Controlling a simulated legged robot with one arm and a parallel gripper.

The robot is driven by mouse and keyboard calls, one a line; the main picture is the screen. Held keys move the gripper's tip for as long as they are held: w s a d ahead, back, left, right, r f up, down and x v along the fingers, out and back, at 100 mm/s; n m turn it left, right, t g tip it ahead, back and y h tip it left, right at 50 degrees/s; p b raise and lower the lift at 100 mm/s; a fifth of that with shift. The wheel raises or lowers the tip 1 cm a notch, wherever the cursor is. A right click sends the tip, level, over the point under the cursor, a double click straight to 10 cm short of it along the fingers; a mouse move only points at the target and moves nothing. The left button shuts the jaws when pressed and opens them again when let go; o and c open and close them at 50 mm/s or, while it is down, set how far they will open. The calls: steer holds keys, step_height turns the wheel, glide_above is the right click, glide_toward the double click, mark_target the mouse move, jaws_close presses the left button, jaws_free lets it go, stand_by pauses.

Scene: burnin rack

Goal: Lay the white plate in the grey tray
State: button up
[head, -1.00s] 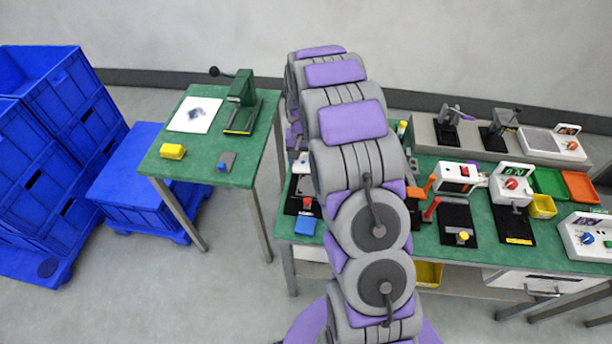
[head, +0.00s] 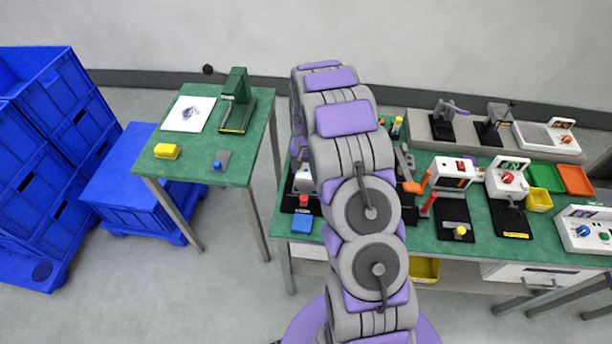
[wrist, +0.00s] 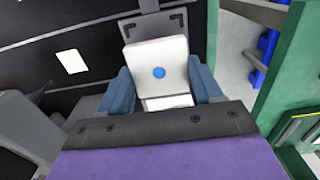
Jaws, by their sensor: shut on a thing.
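The white plate (wrist: 158,60), with a blue dot at its middle, is in the wrist view. My gripper (wrist: 159,78) is shut on it, with one blue-grey finger at each side. Just beyond the plate is a grey surface with black corner marks (wrist: 165,26), which looks like the grey tray. The plate covers part of it, and I cannot tell whether the two touch. In the head view my own arm hides the gripper and the plate.
A green bench (head: 480,230) on the right carries several devices and black mats. A smaller green table (head: 236,170) holds a white sheet (head: 189,114), a yellow block (head: 166,151) and a green press (head: 236,100). Blue crates (head: 60,130) stand at the left, with floor between.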

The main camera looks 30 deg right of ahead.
mark_target(306, 170)
step_height(306, 170, down, 4)
steer(key=shift+a+f, duration=0.1)
steer(key=o, duration=1.1)
steer(key=shift+o, duration=0.2)
steer(key=shift+f+b, duration=0.1)
steer(key=shift+b, duration=0.3)
